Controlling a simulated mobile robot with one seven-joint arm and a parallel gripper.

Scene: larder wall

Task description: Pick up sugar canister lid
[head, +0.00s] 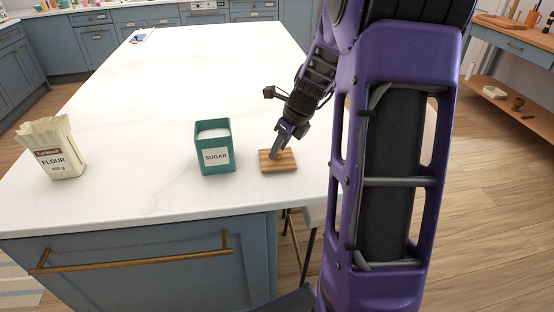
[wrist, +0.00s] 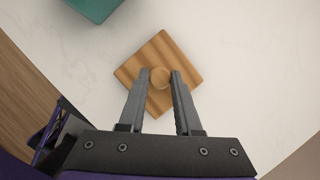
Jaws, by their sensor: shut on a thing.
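The sugar canister lid is a square wooden lid (head: 280,167) lying on the white counter, just right of the sugar canister. In the wrist view the lid (wrist: 152,98) shows a round knob (wrist: 160,77) at its middle. My gripper (wrist: 160,80) is shut on this knob, one finger on each side. In the head view my gripper (head: 276,154) reaches down onto the lid from above. The teal sugar canister (head: 216,162) stands open and upright, with white sugar inside. Its corner also shows at the top of the wrist view (wrist: 96,8).
A flour bag (head: 56,150) stands at the left of the white island counter (head: 120,140). The counter is clear behind the canister and between bag and canister. A stool (head: 312,216) is by the island's right side. A wooden side table (head: 515,40) stands at the far right.

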